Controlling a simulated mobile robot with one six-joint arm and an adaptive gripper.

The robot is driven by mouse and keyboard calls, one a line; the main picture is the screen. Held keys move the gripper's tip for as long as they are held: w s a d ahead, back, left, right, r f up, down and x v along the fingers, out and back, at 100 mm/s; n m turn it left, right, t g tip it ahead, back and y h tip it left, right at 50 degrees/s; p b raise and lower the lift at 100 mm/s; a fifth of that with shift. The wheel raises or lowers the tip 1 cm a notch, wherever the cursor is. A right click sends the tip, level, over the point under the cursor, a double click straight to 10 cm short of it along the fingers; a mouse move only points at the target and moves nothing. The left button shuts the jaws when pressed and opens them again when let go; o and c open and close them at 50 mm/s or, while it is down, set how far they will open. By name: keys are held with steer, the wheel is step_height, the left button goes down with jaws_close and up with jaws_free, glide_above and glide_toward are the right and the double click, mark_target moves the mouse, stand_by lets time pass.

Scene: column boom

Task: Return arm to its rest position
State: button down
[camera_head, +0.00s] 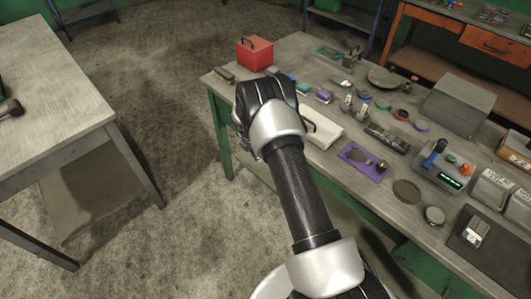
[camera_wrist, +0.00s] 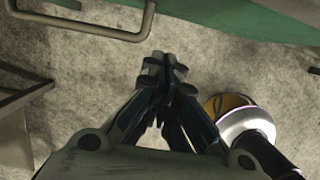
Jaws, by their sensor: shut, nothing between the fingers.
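My gripper (camera_wrist: 163,62) is shut and empty in the wrist view, its fingertips together above the bare concrete floor. In the head view my arm reaches up from the bottom, and its bent far end stands at the left edge of the workbench (camera_head: 325,180). There the gripper itself is mostly hidden behind my own arm links. One of my arm links also shows at the right of the wrist view.
A second table (camera_head: 50,90) stands left. Floor (camera_head: 165,110) between them is clear. A metal handle (camera_wrist: 90,37) shows near my gripper.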

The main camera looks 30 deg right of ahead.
steer(key=p+v, duration=0.2)
steer(key=v, duration=0.6)
steer(key=shift+w+r, duration=0.15)
steer(key=shift+w, duration=0.05)
steer(key=s+a+r+m+t, duration=0.1)
steer(key=s+a+r+m, duration=0.2)
steer(key=r, duration=0.6)
steer(key=s+a+r+m, duration=0.1)
steer(key=s+r+m, duration=0.3)
steer(key=r, duration=0.5)
steer(key=s+a+r+m+t, duration=0.1)
steer(key=s+a+r+m, duration=0.2)
steer(key=r, duration=0.6)
steer(key=s+a+r+m+y, duration=0.1)
steer(key=s+m, duration=0.3)
steer(key=s, duration=0.5)
steer(key=s+a+r+m+t, duration=0.1)
steer(key=s+a+r+m, duration=0.2)
steer(key=s, duration=0.6)
steer(key=s+a+r+m+y, duration=0.1)
steer(key=s+m, duration=0.3)
steer(key=s, duration=0.5)
steer(key=shift+s+a+r+m+t+y, duration=0.15)
steer(key=shift+a+r+m+t+y, duration=0.2)
steer(key=shift+r, duration=0.45)
